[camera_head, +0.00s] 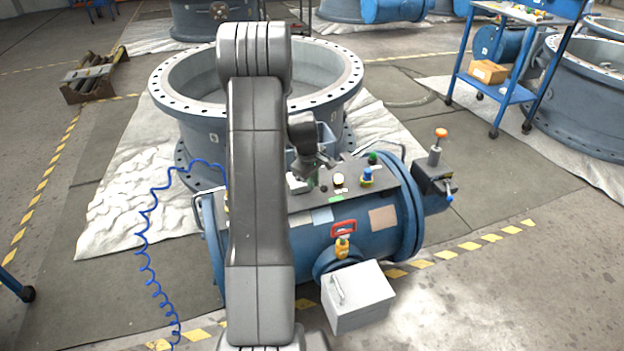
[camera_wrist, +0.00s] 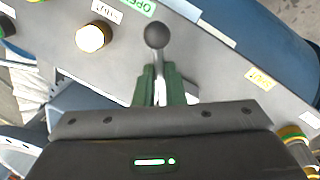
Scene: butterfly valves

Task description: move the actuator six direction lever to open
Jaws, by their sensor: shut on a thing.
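The direction lever (camera_wrist: 157,37) shows in the wrist view as a thin metal stem with a dark ball knob, rising from the grey panel (camera_wrist: 205,60) of the blue actuator (camera_head: 320,250). My gripper (camera_wrist: 160,85) has its two green fingers shut around the stem below the knob. The lever's base is hidden by the fingers. A green label reading OPEN (camera_wrist: 143,4), partly cut off, lies at the top edge, left of the knob. A yellow label (camera_wrist: 259,78) lies to the right. In the head view my gripper (camera_head: 314,176) is small over the panel top.
A white round button (camera_wrist: 92,37) stands left of the lever. A blue knob (camera_head: 367,175) and green knob (camera_head: 373,157) stand right of it on the panel. A grey box (camera_head: 358,295) and red handle (camera_head: 343,228) are on the front. A large flanged valve ring (camera_head: 190,120) stands behind.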

